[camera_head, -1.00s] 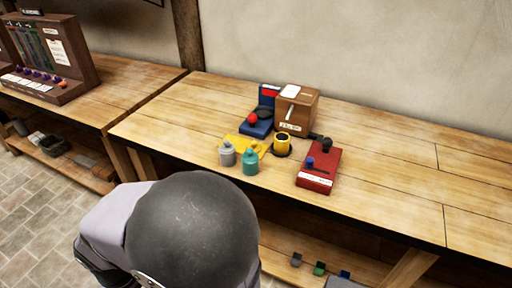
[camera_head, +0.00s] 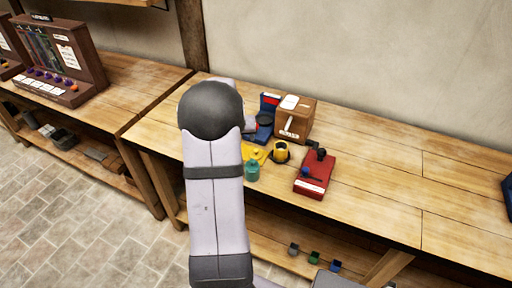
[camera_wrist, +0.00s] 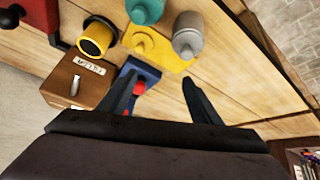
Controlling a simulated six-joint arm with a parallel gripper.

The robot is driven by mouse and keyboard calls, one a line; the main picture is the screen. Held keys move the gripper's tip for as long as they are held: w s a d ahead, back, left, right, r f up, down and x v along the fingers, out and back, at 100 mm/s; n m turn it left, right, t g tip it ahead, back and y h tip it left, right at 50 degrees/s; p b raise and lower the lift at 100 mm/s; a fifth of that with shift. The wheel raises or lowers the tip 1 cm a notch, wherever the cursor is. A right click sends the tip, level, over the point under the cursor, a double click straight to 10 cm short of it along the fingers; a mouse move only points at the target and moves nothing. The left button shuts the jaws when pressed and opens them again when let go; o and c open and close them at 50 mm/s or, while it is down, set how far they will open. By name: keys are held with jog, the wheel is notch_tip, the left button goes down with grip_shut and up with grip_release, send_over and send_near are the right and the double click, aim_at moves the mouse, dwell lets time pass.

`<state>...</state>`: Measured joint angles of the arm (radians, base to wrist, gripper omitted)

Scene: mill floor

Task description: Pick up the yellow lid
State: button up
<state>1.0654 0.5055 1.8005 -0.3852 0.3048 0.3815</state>
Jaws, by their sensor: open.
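The yellow lid (camera_wrist: 146,42), with a raised knob, shows in the wrist view on a flat yellow piece (camera_wrist: 172,57) on the bench. In the head view, the flat yellow piece (camera_head: 256,153) is partly hidden by my arm, and I cannot make out the lid there. My gripper (camera_wrist: 160,77) is open and empty, its two dark fingers apart and pointing towards the yellow lid. The lid is beyond the fingertips, not between them. My gripper is hidden behind my arm in the head view.
A teal jar (camera_wrist: 145,10) and a grey jar (camera_wrist: 188,36) stand close to the lid.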

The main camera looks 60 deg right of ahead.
aim_at(255, 152)
jog(key=shift+s+d+f+m+g+p, duration=0.1)
jog(key=shift+s+d+f+m+p, duration=0.35)
jog(key=shift+f, duration=1.15)
jog(key=shift+s+d+f+m+g, duration=0.1)
jog(key=shift+s+d+f+m, duration=0.45)
jog(key=shift+s+d+f, duration=0.7)
jog(key=shift+s+d+f+m+g+p, duration=0.1)
jog(key=shift+s+d+f+m+p, duration=0.3)
jog(key=shift+f, duration=1.5)
jog(key=shift+w, duration=0.15)
jog(key=shift+c, duration=0.2)
jog(key=c, duration=1.1)
